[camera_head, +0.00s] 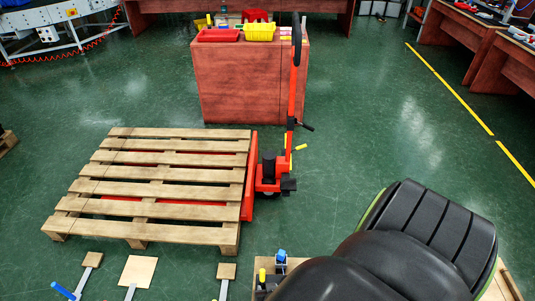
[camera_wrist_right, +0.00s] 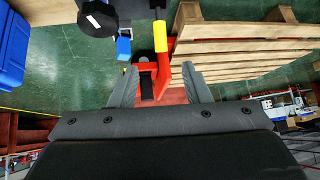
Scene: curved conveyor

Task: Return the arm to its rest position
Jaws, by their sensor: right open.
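My right arm (camera_head: 420,240) fills the lower right of the head view as dark, rounded links; its gripper cannot be made out there. In the right wrist view my right gripper (camera_wrist_right: 160,88) shows two grey fingers spread apart. Nothing is held between them. Through the gap I see part of a red pallet truck and the floor, some distance beyond the fingertips. My left arm and left gripper show in neither view.
A wooden pallet (camera_head: 160,171) lies on the green floor with a red pallet truck (camera_head: 268,175) at its right side. Behind stands a reddish cabinet (camera_head: 250,85) carrying a red tray (camera_head: 218,35) and a yellow bin (camera_head: 260,32). Open floor (camera_head: 380,120) lies right of the truck.

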